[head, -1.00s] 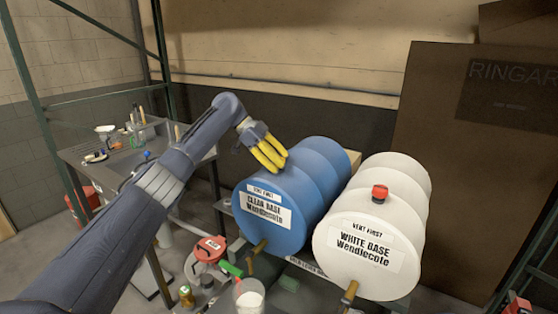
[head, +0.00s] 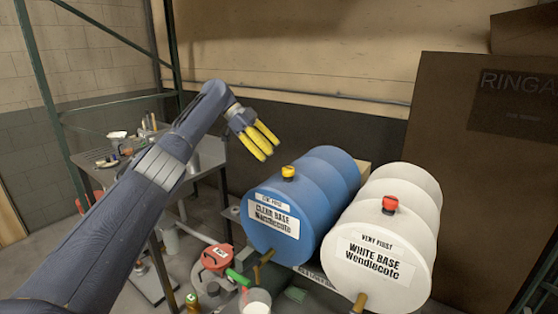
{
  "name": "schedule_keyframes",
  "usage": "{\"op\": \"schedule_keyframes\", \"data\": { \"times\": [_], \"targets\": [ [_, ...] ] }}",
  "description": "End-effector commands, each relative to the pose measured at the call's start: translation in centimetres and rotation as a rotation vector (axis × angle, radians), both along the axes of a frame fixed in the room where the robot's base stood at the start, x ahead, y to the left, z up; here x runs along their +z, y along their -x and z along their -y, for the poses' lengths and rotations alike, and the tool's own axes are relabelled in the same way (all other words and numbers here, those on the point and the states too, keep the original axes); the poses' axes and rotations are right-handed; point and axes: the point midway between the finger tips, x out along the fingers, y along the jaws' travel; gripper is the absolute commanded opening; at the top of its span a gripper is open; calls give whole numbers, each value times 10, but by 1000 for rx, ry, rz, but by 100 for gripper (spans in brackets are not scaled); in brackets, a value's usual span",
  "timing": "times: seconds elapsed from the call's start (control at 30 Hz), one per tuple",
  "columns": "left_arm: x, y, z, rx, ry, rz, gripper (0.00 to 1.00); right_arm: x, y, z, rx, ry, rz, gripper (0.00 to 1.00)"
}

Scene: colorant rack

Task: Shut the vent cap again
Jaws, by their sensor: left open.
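A blue drum (head: 318,190) lies on its side, labelled CLEAR BASE, with a small yellow vent cap (head: 288,172) on top near its front end. A white drum (head: 408,195) labelled WHITE BASE lies to its right, with a red vent cap (head: 390,204) on top. At this size I cannot tell whether either cap is fully shut. My left gripper (head: 264,142), with yellow fingers, is open and empty. It hangs above and to the left of the yellow cap, apart from it. My right gripper is out of view.
A metal bench (head: 205,160) with small items stands behind my left arm. A large brown panel (head: 470,140) stands behind the white drum.

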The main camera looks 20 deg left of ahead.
Motion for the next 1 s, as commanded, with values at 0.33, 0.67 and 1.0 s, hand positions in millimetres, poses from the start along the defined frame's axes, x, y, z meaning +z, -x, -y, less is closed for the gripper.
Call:
{"op": "schedule_keyframes", "data": {
  "times": [0.33,0.67,1.0],
  "targets": [
    [18,2,-19,1,-1,-2,57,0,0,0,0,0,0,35],
    [20,2,-21,-1,-1,-1,57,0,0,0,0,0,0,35],
    [2,-1,-29,52,6,-39,57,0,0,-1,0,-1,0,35]
  ]
}}
